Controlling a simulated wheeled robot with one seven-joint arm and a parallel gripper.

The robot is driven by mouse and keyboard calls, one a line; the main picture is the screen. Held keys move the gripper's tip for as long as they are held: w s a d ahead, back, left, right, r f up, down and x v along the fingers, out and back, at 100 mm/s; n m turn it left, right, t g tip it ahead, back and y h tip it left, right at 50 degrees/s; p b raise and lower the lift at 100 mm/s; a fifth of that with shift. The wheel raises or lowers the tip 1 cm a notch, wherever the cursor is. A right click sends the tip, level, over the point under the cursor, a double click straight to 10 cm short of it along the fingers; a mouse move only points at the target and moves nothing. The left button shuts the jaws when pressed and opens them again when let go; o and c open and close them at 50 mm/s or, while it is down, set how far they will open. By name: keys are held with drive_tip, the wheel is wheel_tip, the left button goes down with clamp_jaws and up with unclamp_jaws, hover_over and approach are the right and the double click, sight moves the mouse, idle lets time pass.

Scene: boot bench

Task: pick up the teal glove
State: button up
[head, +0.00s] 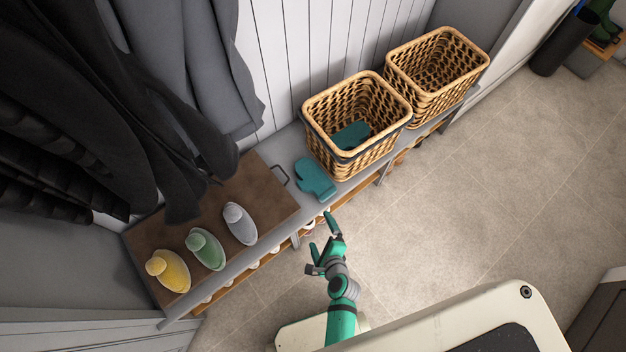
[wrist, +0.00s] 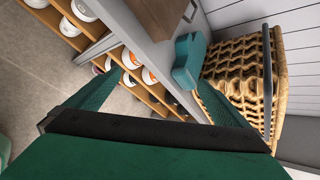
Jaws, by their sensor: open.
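A teal glove (head: 315,178) lies flat on the grey bench top, between the brown tray and the nearer wicker basket. It also shows in the wrist view (wrist: 188,60), beyond my fingers and beside the basket. A second teal glove (head: 351,136) lies inside the nearer wicker basket (head: 372,167). My gripper (head: 321,232) is open and empty, in front of the bench's edge and apart from the glove on the bench. In the wrist view my gripper's fingers (wrist: 160,88) are spread wide, with the right fingertip close to the glove's outline.
A brown tray (head: 262,196) with a handle holds yellow, green and grey shoe-like items at the left. Another wicker basket (head: 437,70) looks empty. Dark and grey coats hang above the tray. Shelves with round-ended items sit under the bench. The floor (head: 450,210) at right is clear.

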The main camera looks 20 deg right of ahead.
drive_tip(key=w+d+f+m+y, duration=0.1)
drive_tip(key=w+d+m, duration=0.2)
drive_tip(key=w+m, duration=0.25)
drive_tip(key=m+t+y, duration=0.1)
drive_tip(key=m+t, duration=0.1)
drive_tip(key=m, duration=0.2)
approach(312, 179)
drive_tip(key=shift+x, duration=4.1)
drive_tip(key=shift+c, duration=0.6)
drive_tip(key=c, duration=0.6)
